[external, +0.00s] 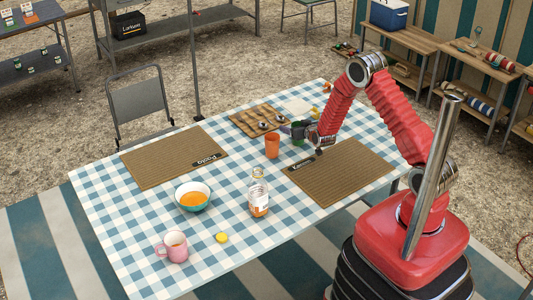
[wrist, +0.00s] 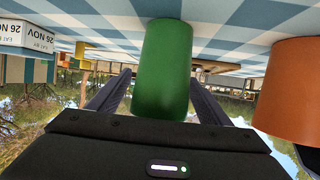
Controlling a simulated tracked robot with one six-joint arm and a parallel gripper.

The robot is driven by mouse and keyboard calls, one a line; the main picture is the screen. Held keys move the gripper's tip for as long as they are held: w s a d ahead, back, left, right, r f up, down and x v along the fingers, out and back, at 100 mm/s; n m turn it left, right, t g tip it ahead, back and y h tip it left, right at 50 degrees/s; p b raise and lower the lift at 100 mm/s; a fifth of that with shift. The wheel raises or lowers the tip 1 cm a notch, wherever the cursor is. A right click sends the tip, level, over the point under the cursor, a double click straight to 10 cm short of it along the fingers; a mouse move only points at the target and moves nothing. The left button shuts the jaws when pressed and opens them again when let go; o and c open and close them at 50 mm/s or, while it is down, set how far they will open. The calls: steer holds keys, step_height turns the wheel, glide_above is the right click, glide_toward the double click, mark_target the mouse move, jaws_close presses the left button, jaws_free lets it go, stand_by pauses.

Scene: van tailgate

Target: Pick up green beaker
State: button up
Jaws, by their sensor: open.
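The green beaker (wrist: 161,70) stands on the blue-and-white checked tablecloth. In the wrist view, which shows the scene upside down, it is in the middle, between the two dark fingers of my gripper (wrist: 160,85). My gripper is open, with a finger on each side of the beaker and gaps still showing. In the external view my gripper (external: 296,130) is low over the table, and only a little of the green beaker (external: 298,141) shows beside it. The rest is hidden by my gripper.
An orange beaker (external: 272,146) stands close by; it fills the right of the wrist view (wrist: 290,95). A wooden board (external: 245,118) and a white container (external: 297,106) are behind. A bottle (external: 258,195), bowl (external: 193,205) and pink mug (external: 175,247) stand nearer the front.

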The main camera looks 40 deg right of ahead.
stand_by(0.4)
steer(key=c, duration=1.1)
